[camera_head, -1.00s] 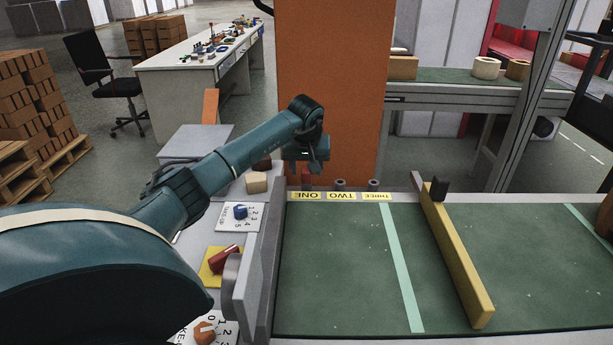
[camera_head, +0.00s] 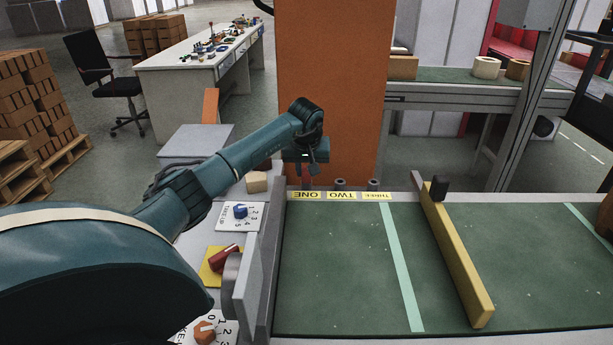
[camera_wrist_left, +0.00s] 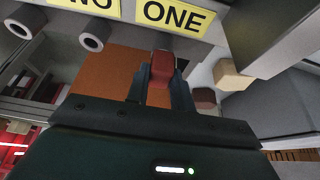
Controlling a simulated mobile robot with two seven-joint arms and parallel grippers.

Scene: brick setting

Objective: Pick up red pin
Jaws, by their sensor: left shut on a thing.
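The red pin (camera_wrist_left: 161,68) shows in the left wrist view between the two fingers of my left gripper (camera_wrist_left: 160,88), below the yellow label ONE (camera_wrist_left: 172,16). The fingers are shut on it. In the head view my left gripper (camera_head: 309,175) is at the far left end of the label row, by the label ONE (camera_head: 304,195). There the fingers hide most of the pin. I cannot tell whether the pin's end still sits in its socket. My right gripper is not in view.
Two grey sockets (camera_head: 340,184) stand beside the pin, behind labels TWO and THREE. The green conveyor belt (camera_head: 335,270) in front is clear up to a yellow bar (camera_head: 458,255). Dials and a red-handled switch (camera_head: 223,258) lie left. An orange pillar (camera_head: 345,90) stands behind.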

